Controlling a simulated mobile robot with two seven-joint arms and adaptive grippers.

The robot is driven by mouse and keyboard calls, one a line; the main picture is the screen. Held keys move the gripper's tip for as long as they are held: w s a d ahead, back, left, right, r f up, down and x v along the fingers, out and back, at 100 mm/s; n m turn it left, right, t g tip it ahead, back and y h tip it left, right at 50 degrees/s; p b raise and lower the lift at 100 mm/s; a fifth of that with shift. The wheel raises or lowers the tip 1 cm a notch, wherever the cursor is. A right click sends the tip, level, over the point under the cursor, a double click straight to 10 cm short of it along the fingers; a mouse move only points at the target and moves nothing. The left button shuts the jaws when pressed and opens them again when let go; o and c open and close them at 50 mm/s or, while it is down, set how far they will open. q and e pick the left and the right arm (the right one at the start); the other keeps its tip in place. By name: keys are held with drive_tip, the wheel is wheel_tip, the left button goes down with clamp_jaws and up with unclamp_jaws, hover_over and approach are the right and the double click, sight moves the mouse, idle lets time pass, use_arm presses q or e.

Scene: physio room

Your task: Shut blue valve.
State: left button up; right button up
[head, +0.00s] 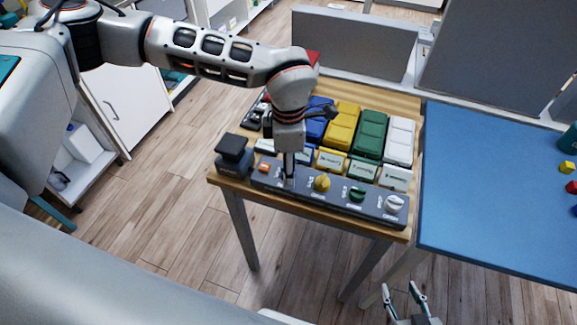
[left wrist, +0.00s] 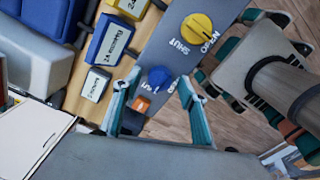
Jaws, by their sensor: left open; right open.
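The blue valve (left wrist: 158,78) is a round knob on a dark grey panel, between the yellow knob (left wrist: 196,27) and a small orange square (left wrist: 142,104). My left gripper (head: 289,182) points down over the panel (head: 340,200) and is open. In the left wrist view its teal fingers stand on either side of the blue valve; I cannot tell whether they touch it. In the head view the gripper hides most of the valve. Its pointer setting is not clear. My right gripper (head: 405,293) is open and empty at the bottom, in front of the table.
A blue-topped table (head: 490,190) is at the right.

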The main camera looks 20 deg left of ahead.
use_arm(q)
wheel_tip(320, 180, up, 12)
idle(0.5)
idle(0.4)
